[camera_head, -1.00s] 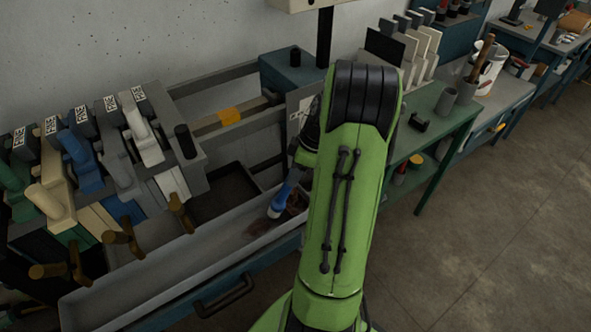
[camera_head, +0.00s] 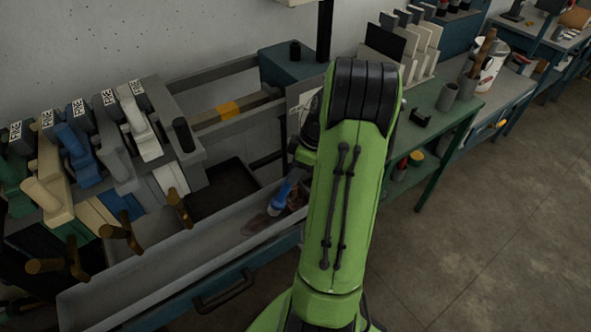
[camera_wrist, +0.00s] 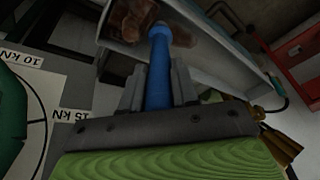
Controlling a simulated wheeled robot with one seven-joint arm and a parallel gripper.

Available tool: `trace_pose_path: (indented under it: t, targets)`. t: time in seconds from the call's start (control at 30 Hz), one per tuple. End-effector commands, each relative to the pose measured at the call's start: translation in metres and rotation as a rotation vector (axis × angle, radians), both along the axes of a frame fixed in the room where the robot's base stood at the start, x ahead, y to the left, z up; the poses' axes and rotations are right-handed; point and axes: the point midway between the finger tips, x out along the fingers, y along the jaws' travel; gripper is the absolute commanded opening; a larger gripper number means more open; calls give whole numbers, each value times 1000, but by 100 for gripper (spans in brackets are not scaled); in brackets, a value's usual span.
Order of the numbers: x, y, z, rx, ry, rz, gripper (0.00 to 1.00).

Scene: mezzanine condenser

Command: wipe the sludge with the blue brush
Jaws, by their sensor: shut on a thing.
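The blue brush shows in the head view (camera_head: 282,194) with its head down in the long grey tray (camera_head: 130,272). In the wrist view the blue brush handle (camera_wrist: 158,70) runs between the jaws. My gripper (camera_wrist: 158,85) is shut on the brush; in the head view my green arm hides most of it. Brownish-red sludge (camera_wrist: 135,18) lies on the tray surface by the far end of the brush in the wrist view. In the head view a dark sludge smear (camera_head: 256,224) lies on the tray floor around the brush head.
Several clamp-like fixtures with coloured blocks and brown handles (camera_head: 122,238) stand left of the brush along the tray. A dark square pan (camera_head: 225,190) sits behind it. A green table (camera_head: 440,125) with cups stands at the right. The right floor is clear.

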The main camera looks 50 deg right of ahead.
Motion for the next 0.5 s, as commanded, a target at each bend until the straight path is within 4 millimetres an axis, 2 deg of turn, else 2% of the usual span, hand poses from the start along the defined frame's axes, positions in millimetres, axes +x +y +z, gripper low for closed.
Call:
trace_pose_path:
  t: [0.37, 0.5]
  targets:
    - [0, 0, -7, 0, 0, 0, 0]
    - [2, 7, -7, 1, 0, 3, 0]
